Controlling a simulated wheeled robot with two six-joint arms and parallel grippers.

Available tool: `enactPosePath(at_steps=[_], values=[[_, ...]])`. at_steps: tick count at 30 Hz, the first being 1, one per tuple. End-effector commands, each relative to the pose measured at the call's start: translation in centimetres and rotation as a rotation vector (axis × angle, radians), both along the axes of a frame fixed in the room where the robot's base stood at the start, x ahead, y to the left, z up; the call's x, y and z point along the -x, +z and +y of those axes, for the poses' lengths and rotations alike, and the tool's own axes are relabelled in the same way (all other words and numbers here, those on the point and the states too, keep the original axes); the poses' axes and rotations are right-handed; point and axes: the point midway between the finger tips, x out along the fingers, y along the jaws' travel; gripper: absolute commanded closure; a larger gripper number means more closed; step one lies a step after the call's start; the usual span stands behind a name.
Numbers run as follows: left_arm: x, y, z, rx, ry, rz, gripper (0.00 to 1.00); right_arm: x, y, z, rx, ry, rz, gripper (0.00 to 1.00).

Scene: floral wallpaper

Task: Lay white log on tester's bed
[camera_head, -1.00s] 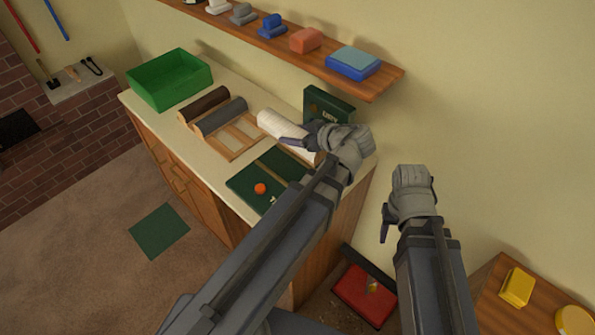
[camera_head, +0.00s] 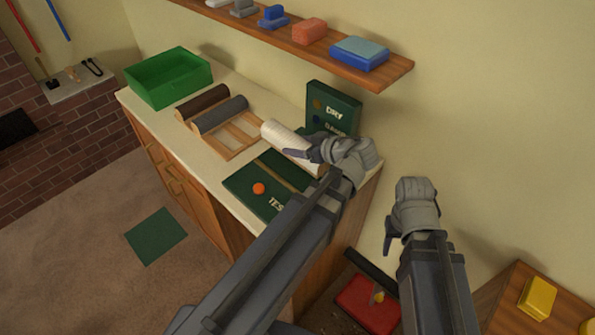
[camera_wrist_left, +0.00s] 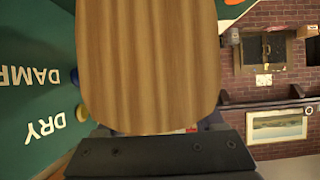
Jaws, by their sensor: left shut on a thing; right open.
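The white log (camera_head: 283,136) is in my left gripper (camera_head: 318,152), which is shut on it near its right end. The log lies slanted over the back of the counter, behind the tester; the gap below it cannot be judged. In the left wrist view a brown wood-grained face (camera_wrist_left: 148,65), apparently the log's, fills the middle. The tester (camera_head: 243,180) is a dark green board with a tan strip, an orange dot and partly hidden white lettering. My left arm covers its right part. My right gripper (camera_head: 390,236) is open and empty, right of the counter.
A green DRY/DAMP sign (camera_head: 336,108) stands close behind the log; it also shows in the left wrist view (camera_wrist_left: 30,110). A wooden rack (camera_head: 238,137) with dark brown and grey logs lies left. A green bin (camera_head: 170,78) stands farther left. A shelf (camera_head: 390,75) hangs above.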

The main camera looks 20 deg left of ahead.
Motion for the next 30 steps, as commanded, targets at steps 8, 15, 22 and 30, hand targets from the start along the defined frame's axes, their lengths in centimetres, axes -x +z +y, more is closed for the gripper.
enactPosePath(at_steps=[8, 15, 22, 30], values=[[0.0, -4.6, 0.0, -0.002, 0.000, -0.001, 1.00, 0.0, -4.7, 0.0, 0.000, 0.000, 0.000, 0.50], [0.0, -4.8, 0.0, -0.002, 0.000, -0.001, 1.00, 0.0, -4.8, 0.0, 0.000, 0.000, 0.000, 0.50], [0.0, -7.0, 0.0, -0.001, 0.000, 0.000, 1.00, 0.0, -7.0, 0.0, 0.000, 0.000, 0.000, 0.50], [0.0, -8.5, 0.0, -0.002, 0.000, -0.001, 1.00, 0.0, -8.6, 0.0, 0.000, 0.000, 0.000, 0.50]])
